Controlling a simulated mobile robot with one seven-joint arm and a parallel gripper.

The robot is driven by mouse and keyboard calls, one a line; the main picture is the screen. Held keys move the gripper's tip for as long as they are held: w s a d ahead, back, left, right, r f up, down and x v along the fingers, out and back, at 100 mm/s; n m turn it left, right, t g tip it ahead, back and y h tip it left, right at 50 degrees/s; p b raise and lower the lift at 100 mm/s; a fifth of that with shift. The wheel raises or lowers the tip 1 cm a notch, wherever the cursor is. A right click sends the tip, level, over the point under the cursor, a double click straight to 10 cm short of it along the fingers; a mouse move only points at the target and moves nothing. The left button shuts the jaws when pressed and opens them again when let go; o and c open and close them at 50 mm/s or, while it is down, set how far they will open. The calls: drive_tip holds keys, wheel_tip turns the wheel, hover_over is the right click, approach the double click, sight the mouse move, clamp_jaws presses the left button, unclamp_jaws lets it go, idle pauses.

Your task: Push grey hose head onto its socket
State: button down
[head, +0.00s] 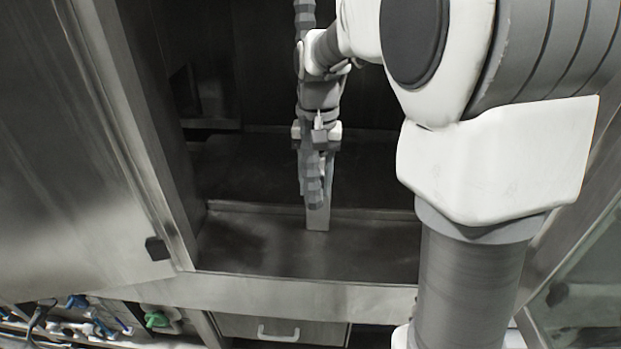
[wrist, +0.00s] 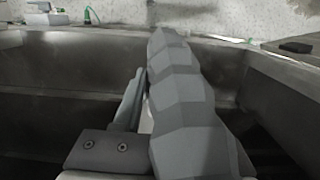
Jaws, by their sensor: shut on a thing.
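My gripper (head: 318,160) hangs inside the steel washer opening, pointing down. It is shut on the grey hose (head: 312,185), a segmented ribbed piece that covers much of the fingers. In the wrist view the hose (wrist: 185,105) fills the middle, its narrower end pointing up and away, and one finger (wrist: 128,105) shows at its left. A pale grey flat piece (head: 318,218) shows just below the gripper; I cannot tell whether it is part of the hose head or its socket. No socket can be clearly made out, and the hose hides the other finger.
A steel ledge (head: 300,252) runs below the gripper, with clear room on both sides. A steel wall (head: 150,120) stands at the left. A drawer (head: 280,329) with a white handle is below. A green bottle (wrist: 87,15) stands beyond the rim in the wrist view.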

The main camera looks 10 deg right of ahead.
drive_tip(key=shift+w+d+p, duration=0.25)
drive_tip(key=shift+w+p, duration=0.05)
drive_tip(key=shift+w, duration=0.5)
drive_tip(key=shift+w+d+p, duration=0.3)
drive_tip(key=shift+w, duration=0.45)
drive_tip(key=shift+w+d+p, duration=0.25)
drive_tip(key=shift+w+p, duration=0.05)
drive_tip(key=shift+w, duration=0.5)
drive_tip(key=shift+w+r+p, duration=0.15)
drive_tip(key=shift+p, duration=0.2)
drive_tip(key=shift+w+d+p, duration=0.25)
drive_tip(key=shift+w+p, duration=0.2)
drive_tip(key=shift+w, duration=0.3)
drive_tip(key=shift+w+d+p, duration=0.25)
drive_tip(key=shift+w+p, duration=0.2)
drive_tip(key=shift+w, duration=0.3)
idle(1.0)
drive_tip(key=shift+c, duration=2)
unclamp_jaws()
drive_tip(key=shift+s, duration=0.1)
drive_tip(key=shift+s+a+b, duration=0.55)
drive_tip(key=shift+s+b, duration=0.05)
drive_tip(key=shift+s, duration=1.15)
drive_tip(key=shift+s+a+b, duration=0.55)
drive_tip(key=shift+s+a, duration=0.05)
drive_tip(key=shift+s, duration=1.1)
drive_tip(key=shift+s+a+b, duration=0.55)
drive_tip(key=shift+s+b, duration=0.05)
drive_tip(key=shift+s, duration=1.15)
